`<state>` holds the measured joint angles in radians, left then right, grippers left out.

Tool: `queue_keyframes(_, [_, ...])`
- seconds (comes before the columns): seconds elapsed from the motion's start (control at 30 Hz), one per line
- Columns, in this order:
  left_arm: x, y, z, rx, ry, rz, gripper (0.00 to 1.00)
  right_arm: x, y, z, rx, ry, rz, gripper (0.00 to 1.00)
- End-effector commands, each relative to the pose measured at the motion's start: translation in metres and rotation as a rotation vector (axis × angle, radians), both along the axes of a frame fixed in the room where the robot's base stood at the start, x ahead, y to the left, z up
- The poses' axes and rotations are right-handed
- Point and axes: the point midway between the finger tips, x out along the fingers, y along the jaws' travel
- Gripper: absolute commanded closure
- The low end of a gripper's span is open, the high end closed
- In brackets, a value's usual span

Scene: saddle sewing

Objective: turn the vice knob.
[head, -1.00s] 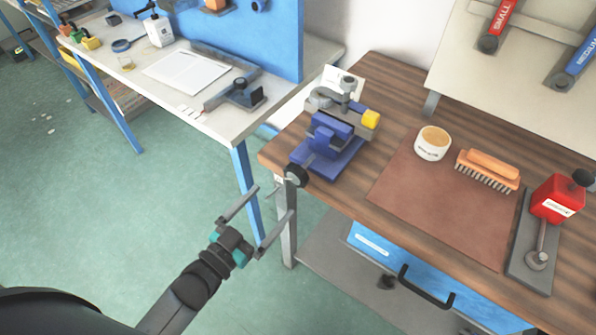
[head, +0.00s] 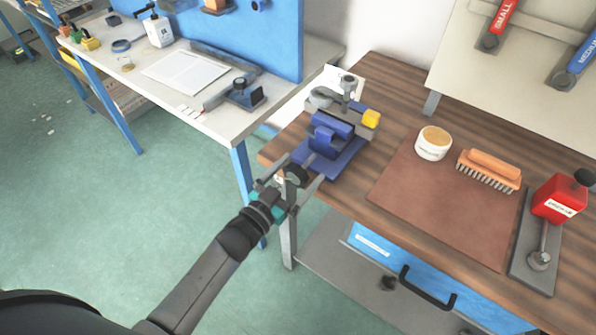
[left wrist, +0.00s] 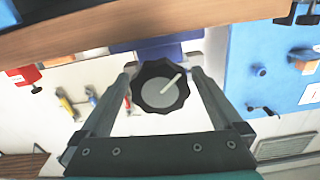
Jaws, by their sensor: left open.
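The blue vice (head: 328,148) stands at the left corner of the wooden workbench. Its black round knob (head: 296,175) sticks out past the bench's front edge. In the left wrist view the knob (left wrist: 160,87) is a fluted black disc with a grey face and a pale slanted line. My left gripper (head: 302,168) is open, with one finger on each side of the knob. In the left wrist view the fingers (left wrist: 158,85) appear apart from the knob, though contact is hard to judge. My right gripper is not in view.
On the wooden bench (head: 400,85) are a brown mat (head: 430,215), a white tub (head: 433,145), a brush (head: 488,170) and a red bottle (head: 558,198). A blue drawer (head: 430,275) is below. Open floor lies left of the bench.

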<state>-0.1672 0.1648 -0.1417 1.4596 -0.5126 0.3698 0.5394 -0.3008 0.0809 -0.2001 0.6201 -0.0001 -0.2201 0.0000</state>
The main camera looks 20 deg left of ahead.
Motion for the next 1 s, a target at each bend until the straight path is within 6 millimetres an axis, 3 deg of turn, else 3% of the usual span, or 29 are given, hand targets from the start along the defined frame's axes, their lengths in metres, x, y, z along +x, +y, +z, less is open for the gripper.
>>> queue_keyframes(0.07, [0.0000,-0.0001,0.0001,0.000,0.000,0.000,0.00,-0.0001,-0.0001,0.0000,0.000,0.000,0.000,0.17])
queue_keyframes(0.17, [-0.0001,0.0000,0.0002,0.000,-0.001,0.000,0.10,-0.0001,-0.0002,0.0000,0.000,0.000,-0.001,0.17])
queue_keyframes(0.77, [-0.0003,0.0002,0.0002,0.001,-0.001,0.000,0.78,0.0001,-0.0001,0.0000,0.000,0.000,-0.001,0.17])
queue_keyframes(1.0, [-0.0004,0.0002,0.0006,0.057,-0.021,0.000,0.79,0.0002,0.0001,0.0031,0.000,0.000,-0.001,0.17])
